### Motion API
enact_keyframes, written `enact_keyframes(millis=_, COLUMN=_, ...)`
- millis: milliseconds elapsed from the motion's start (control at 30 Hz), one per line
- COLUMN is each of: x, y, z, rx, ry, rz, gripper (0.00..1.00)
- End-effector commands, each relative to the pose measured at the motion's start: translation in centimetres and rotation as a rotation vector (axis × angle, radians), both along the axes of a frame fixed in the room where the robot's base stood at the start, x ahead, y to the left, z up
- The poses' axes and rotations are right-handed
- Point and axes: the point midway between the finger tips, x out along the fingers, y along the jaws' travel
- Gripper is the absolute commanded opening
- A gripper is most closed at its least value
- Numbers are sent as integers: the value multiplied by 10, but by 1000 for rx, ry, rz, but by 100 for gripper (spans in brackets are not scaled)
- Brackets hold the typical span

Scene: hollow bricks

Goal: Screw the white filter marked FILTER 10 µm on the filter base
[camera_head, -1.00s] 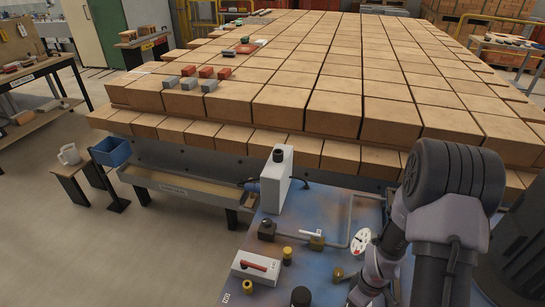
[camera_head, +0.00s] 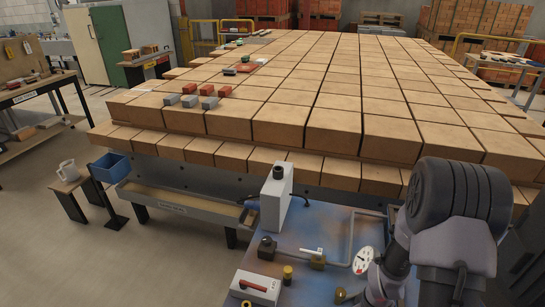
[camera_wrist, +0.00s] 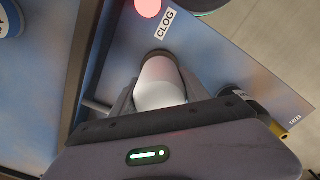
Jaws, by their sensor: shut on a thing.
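My gripper (camera_wrist: 159,78) is shut on a white, rounded cylinder, the filter (camera_wrist: 161,88), in the wrist view. One finger lies along each side of it. The filter's far end meets a dark ring beside a panel; I cannot tell whether this is the filter base or whether they touch. No FILTER 10 µm marking shows on the visible side. In the head view my arm comes down at the right, and the gripper's fingers and the filter are not clearly seen.
A red lamp (camera_wrist: 148,6) and a CLOG label (camera_wrist: 165,24) lie just past the filter. A dark part with a yellow tip (camera_wrist: 277,129) is at the right.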

Motion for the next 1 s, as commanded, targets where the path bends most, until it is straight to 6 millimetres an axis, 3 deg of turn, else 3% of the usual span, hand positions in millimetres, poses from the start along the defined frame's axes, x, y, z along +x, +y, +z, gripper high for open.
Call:
enact_keyframes(millis=400, x=0, y=0, z=-1, rx=0, ry=0, rz=-246, gripper=0)
enact_keyframes(millis=667, x=0, y=0, z=0, rx=0, ry=-1, rz=-256, gripper=0)
enact_keyframes(millis=1000, x=0, y=0, z=-1, rx=-1, ry=-1, rz=-499, gripper=0)
